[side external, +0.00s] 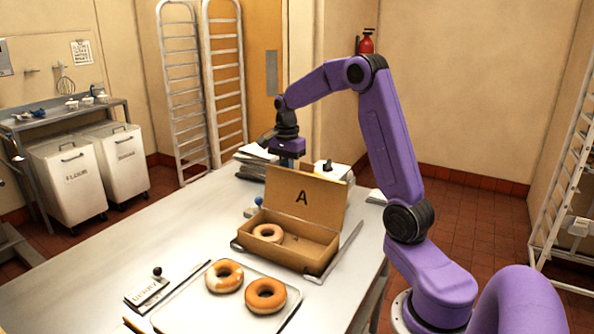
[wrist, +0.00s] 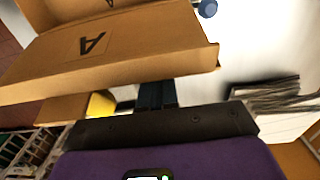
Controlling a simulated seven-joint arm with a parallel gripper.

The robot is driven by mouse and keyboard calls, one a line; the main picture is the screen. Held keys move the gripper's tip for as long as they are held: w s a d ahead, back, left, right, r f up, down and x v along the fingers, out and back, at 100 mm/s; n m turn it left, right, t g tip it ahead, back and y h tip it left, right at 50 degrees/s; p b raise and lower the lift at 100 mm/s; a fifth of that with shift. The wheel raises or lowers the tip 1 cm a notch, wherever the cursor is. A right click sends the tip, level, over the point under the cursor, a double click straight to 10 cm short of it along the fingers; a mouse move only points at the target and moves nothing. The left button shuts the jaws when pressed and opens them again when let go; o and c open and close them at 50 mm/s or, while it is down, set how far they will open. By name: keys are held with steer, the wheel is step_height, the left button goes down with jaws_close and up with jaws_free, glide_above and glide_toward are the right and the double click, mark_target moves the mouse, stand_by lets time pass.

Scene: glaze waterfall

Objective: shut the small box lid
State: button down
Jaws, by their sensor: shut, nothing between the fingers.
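The small cardboard box (side external: 290,246) sits on the metal table with its lid (side external: 305,197) standing up, open, with a letter A on it. A glazed donut (side external: 268,233) lies inside the box. The lid also shows in the wrist view (wrist: 130,50), running across the upper left. My gripper (wrist: 157,94) is shut and empty, its dark fingers close to the lid's edge in that view; I cannot tell whether they touch it. In the side view my gripper (side external: 288,157) is behind and above the lid, and its fingertips are hidden.
A tray (side external: 185,317) with two glazed donuts (side external: 265,295) is in front of the box. A grey spatula-like tool (side external: 345,245) lies against the box's right side. Paper stacks (side external: 255,156) lie behind the lid, and a blue-knobbed object (side external: 258,201) stands left of it. The table's left side is mostly clear.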

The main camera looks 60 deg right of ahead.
stand_by(0.4)
steer(key=a, duration=0.9)
stand_by(1.4)
steer(key=shift+r, duration=0.15)
stand_by(0.4)
steer(key=shift+r, duration=2.9)
